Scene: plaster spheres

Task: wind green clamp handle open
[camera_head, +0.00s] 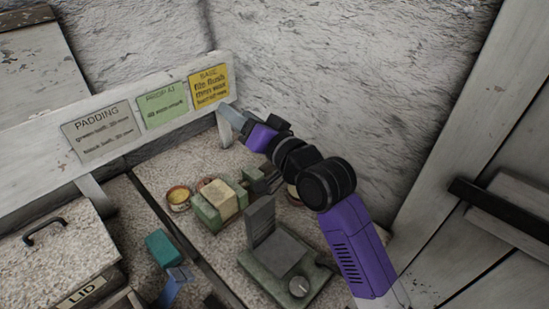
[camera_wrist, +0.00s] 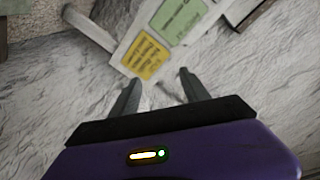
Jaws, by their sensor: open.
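A green clamp-like fixture (camera_head: 208,213) stands on the bench in the head view, with a pale tan block (camera_head: 221,198) in it. Dark parts sit at its right side; I cannot make out clearly which of them is its handle. My gripper (camera_wrist: 160,92) is open and empty in the wrist view, with its two grey fingers apart. In the head view my gripper is above and behind the fixture, near the yellow card, and touches nothing that I can see. The clamp does not show in the wrist view.
A white board carries a yellow card (camera_head: 209,86), a green card (camera_head: 163,105) and a grey PADDING card (camera_head: 102,132). A small yellow-filled pot (camera_head: 179,197), a teal block (camera_head: 161,246) and a LID box (camera_head: 60,262) lie left.

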